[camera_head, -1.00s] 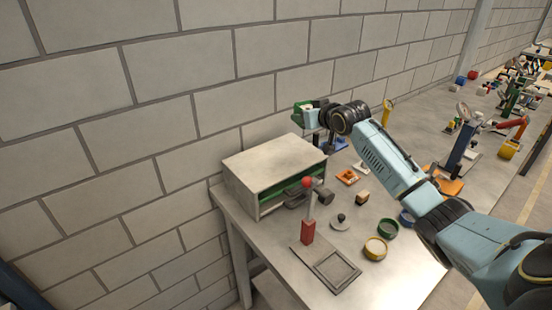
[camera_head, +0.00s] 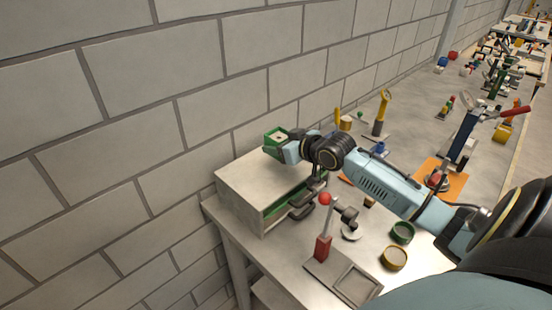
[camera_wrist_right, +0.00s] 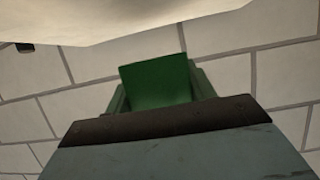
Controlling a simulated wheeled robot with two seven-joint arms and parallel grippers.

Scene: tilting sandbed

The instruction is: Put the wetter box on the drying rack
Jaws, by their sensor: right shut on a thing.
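A green box (camera_head: 277,137) is in my right gripper (camera_head: 283,146), held above the back part of a grey cabinet's top. The right wrist view shows the green box (camera_wrist_right: 155,82) at the end of the gripper (camera_wrist_right: 158,105); its fingertips are largely hidden. I cannot tell the wetness of the box from the look of it. I cannot make out a drying rack for certain. My left gripper is not in view.
The grey cabinet (camera_head: 262,180) with a green-edged open front stands against the block wall (camera_head: 130,150). A stand with a red post (camera_head: 323,248), a green round dish (camera_head: 402,232) and a yellow dish (camera_head: 394,258) are on the bench (camera_head: 285,256). An orange plate (camera_head: 455,185) lies farther right.

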